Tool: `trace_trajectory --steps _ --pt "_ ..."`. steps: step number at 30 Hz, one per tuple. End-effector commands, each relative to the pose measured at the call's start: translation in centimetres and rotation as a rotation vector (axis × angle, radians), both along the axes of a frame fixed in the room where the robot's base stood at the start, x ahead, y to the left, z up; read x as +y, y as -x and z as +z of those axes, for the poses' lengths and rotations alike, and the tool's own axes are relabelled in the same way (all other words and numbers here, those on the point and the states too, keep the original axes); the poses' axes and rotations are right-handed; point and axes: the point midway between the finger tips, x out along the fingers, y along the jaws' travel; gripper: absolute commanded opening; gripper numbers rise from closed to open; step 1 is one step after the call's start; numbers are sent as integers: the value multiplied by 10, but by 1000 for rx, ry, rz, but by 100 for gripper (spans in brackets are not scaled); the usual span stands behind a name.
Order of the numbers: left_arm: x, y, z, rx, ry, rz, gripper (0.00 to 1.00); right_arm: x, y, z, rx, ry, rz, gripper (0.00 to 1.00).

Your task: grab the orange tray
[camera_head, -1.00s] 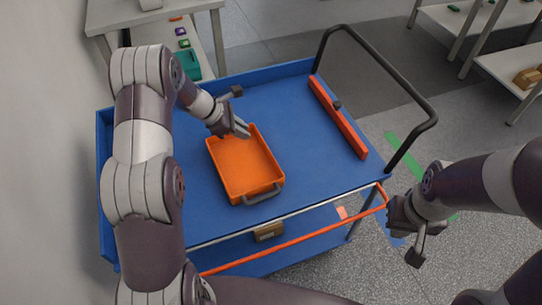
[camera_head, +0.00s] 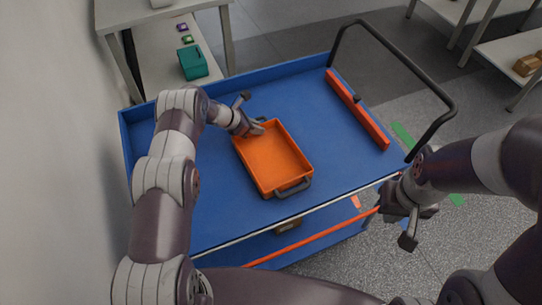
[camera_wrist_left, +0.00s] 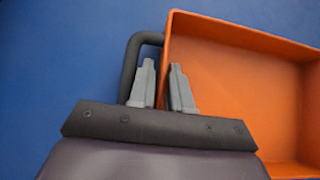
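The orange tray (camera_head: 274,158) lies on the blue cart top, a dark handle at each short end. My left gripper (camera_head: 249,126) is at the tray's far end, by the far handle. In the left wrist view, its two grey fingers (camera_wrist_left: 163,84) stand a little apart. The orange tray's (camera_wrist_left: 245,85) side wall runs between them, and the dark handle (camera_wrist_left: 131,62) passes behind the left finger. A narrow gap shows; contact with the wall is unclear. My right gripper (camera_head: 409,213) hangs beyond the cart's front right corner, away from the tray; its fingers are not clear.
The blue cart (camera_head: 210,205) has a raised rim, a red bar (camera_head: 358,110) and a black push handle (camera_head: 408,62) on the right. A shelf with a teal box (camera_head: 193,63) stands behind.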

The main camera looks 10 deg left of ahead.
Motion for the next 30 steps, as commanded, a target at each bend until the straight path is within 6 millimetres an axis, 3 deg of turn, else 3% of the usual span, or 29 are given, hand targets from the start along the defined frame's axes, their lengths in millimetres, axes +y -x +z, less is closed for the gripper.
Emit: trace_trajectory --steps 2,4,30 --pt "0 0 0 0 0 0 18 0 0 0 0 0 0 0" --pt "0 0 0 0 0 0 0 0 0 0 0 0 0 0" --pt "1 0 1 -2 -1 -1 0 0 0 0 0 0 0 0"
